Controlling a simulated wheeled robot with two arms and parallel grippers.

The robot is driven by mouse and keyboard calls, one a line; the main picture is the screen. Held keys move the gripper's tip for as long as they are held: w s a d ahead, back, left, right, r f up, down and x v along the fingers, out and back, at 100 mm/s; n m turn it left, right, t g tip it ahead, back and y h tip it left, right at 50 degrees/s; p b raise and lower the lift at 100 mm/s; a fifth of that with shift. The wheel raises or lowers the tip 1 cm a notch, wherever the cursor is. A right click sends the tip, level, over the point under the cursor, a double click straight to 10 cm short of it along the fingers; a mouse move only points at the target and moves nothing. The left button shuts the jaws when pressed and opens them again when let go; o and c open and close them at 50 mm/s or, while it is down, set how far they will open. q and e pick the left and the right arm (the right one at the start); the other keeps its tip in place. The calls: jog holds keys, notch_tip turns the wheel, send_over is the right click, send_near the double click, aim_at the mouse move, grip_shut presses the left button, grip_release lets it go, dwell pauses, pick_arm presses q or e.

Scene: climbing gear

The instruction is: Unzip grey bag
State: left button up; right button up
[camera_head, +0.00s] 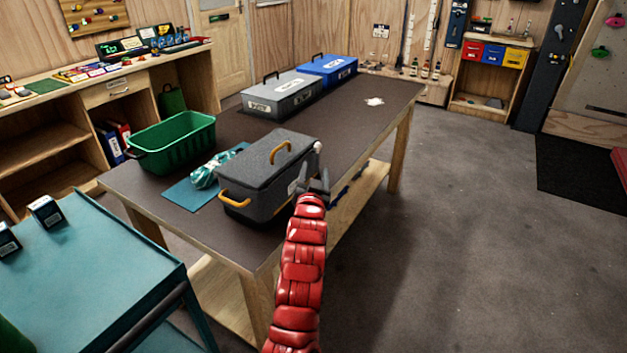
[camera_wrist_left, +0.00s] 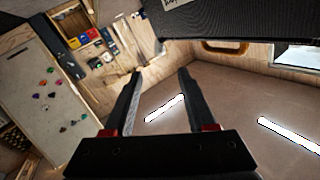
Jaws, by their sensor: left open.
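The grey bag (camera_head: 262,160) stands on the dark-topped table. It has a flat lid and orange handles on its top and left end. Its lid looks closed. A small pale piece (camera_head: 318,147) shows at its right end; I cannot tell whether it is the zipper pull. My left gripper (camera_head: 314,180) is at the bag's right end, near the table edge, open with nothing between its fingers. In the left wrist view the open fingers (camera_wrist_left: 160,72) point toward a gap beside the bag (camera_wrist_left: 235,20), whose underside or side fills the upper right. My right gripper is out of view.
On the table (camera_head: 362,108) are a green bin (camera_head: 172,148), a teal mat (camera_head: 190,195) with a bundled cloth, a grey case (camera_head: 280,98) and a blue case (camera_head: 327,70). A teal cart (camera_head: 90,265) stands at the front left.

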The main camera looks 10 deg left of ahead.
pick_arm(q)
jog(key=shift+s+d, duration=0.2)
jog(key=shift+s, duration=1.55)
